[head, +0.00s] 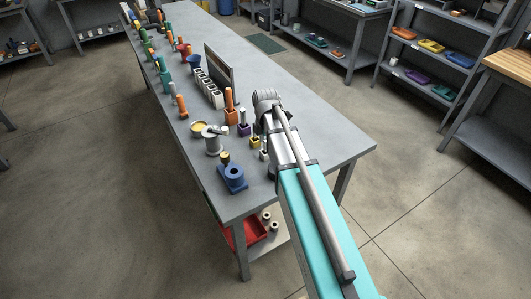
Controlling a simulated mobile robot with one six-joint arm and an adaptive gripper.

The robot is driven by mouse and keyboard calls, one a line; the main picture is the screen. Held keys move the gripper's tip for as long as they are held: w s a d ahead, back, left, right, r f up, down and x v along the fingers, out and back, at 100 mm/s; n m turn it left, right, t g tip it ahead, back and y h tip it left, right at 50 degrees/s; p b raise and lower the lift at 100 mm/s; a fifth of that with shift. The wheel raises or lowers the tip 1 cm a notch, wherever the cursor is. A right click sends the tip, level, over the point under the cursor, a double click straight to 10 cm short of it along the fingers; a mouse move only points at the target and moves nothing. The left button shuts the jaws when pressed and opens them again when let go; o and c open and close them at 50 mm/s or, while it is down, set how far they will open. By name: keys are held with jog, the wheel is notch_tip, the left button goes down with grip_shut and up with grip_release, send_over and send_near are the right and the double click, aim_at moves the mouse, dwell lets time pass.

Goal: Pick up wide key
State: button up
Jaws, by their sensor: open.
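My arm reaches in from the lower right over the near part of the long grey bench (325,135). Its grey wrist end is above the bench, and the jaws cannot be made out behind it. No piece can be surely told as the wide key. Small yellow blocks (255,142) with pale tops stand just left of my arm, partly hidden by it. A purple block (244,130) with a pale top stands behind them. An orange piece (231,112) with a tall upright handle is further back.
An upright dark panel (219,67) and a row of white containers (207,90) stand behind. The bench's right side is clear.

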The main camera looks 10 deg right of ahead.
jog(key=shift+f+b, duration=0.85)
jog(key=shift+f, duration=0.25)
jog(key=shift+c, duration=0.3)
grip_shut()
